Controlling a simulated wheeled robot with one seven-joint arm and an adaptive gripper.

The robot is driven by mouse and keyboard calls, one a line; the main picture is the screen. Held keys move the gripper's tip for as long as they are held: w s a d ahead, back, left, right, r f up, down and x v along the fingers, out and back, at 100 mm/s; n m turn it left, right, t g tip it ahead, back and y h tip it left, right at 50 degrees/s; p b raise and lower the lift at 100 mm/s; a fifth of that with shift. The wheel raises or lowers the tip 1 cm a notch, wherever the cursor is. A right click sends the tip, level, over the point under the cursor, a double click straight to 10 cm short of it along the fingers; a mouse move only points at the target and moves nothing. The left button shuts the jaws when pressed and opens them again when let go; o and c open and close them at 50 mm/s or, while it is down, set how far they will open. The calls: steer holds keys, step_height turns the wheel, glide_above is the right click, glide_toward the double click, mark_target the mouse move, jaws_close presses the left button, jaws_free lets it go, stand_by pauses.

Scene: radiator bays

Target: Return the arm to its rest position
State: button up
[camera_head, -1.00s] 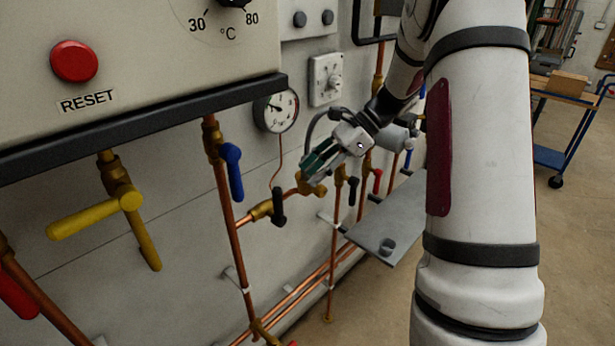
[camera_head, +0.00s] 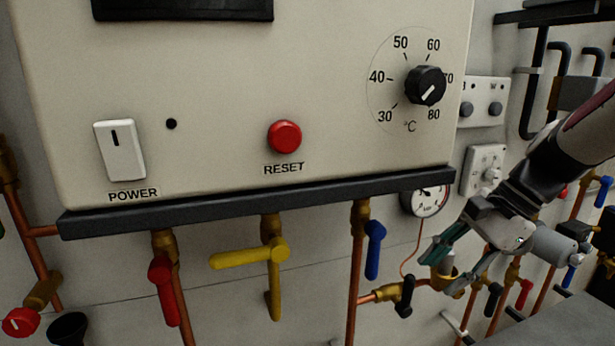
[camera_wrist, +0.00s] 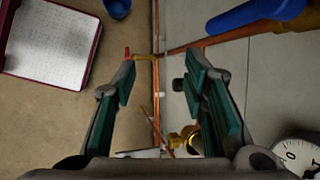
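My gripper (camera_head: 452,262) is at the lower right of the head view, in front of the wall pipes and just below and right of the pressure gauge (camera_head: 428,202). Its green-padded fingers stand apart. In the wrist view my gripper (camera_wrist: 165,92) shows a wide gap between the fingers with nothing held in it. Part of my arm enters from the right edge of the head view; the rest is out of frame.
A boiler panel (camera_head: 225,110) with a red reset button (camera_head: 284,137) fills the upper left. Below hang a red-handled valve (camera_head: 164,290), a yellow lever (camera_head: 248,255) and a blue lever (camera_head: 375,250). A grey shelf (camera_head: 560,325) is at lower right. A brass fitting (camera_wrist: 188,138) shows beyond my fingers.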

steer(key=s+a+r+n+t+h, duration=0.1)
steer(key=s+a+n+t+h, duration=0.1)
steer(key=s+n, duration=0.5)
steer(key=s+a+r+n+t+h, duration=0.1)
steer(key=s+a+r+n+h, duration=0.1)
steer(key=s+n, duration=0.4)
steer(key=s+h, duration=0.1)
steer(key=s, duration=0.3)
steer(key=shift+r+n+t+h, duration=0.3)
steer(key=shift+n+t+h, duration=0.1)
steer(key=shift+d, duration=0.1)
